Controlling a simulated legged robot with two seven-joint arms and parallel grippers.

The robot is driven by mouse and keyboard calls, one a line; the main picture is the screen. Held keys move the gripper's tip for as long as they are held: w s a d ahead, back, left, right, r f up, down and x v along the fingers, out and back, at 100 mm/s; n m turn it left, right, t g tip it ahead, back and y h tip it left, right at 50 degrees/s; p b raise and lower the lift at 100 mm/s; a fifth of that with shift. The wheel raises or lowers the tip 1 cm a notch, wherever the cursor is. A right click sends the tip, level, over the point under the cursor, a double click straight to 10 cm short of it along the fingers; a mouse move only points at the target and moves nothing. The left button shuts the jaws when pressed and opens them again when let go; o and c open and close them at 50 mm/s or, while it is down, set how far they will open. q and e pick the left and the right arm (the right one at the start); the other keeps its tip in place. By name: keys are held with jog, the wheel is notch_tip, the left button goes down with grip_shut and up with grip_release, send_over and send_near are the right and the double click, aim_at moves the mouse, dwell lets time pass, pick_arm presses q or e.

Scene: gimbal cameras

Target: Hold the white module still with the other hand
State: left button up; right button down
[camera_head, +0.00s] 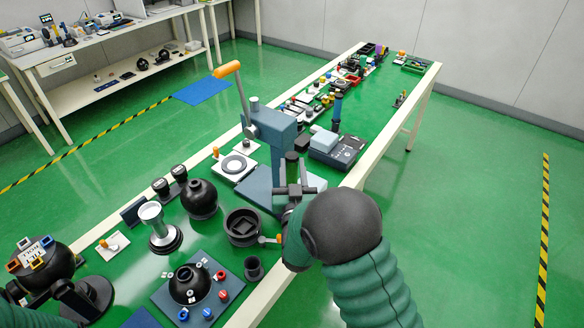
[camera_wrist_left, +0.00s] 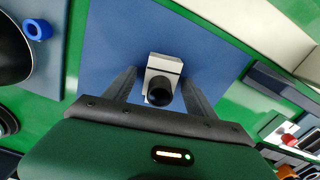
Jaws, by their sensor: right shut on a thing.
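The white module (camera_wrist_left: 165,64), a small pale block with a black round barrel (camera_wrist_left: 160,91), sits over a blue mat in the left wrist view. My left gripper (camera_wrist_left: 157,75) has its fingers on either side of the module, with a visible gap on the left side; contact on the right side is unclear. My left gripper is out of the head view, and I cannot pick out the module there. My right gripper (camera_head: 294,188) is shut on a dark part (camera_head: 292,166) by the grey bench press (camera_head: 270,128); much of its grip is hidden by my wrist.
A blue board with a black dome and coloured rings (camera_head: 189,284) lies at the front. A black round fixture (camera_head: 243,228), a silver stand (camera_head: 158,227) and a black sphere (camera_head: 200,199) crowd the bench. The blue mat (camera_head: 140,319) shows at the bottom edge.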

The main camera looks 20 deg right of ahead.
pick_arm(q)
notch_tip(320, 180, up, 12)
jog(key=shift+f, duration=0.1)
dwell(0.5)
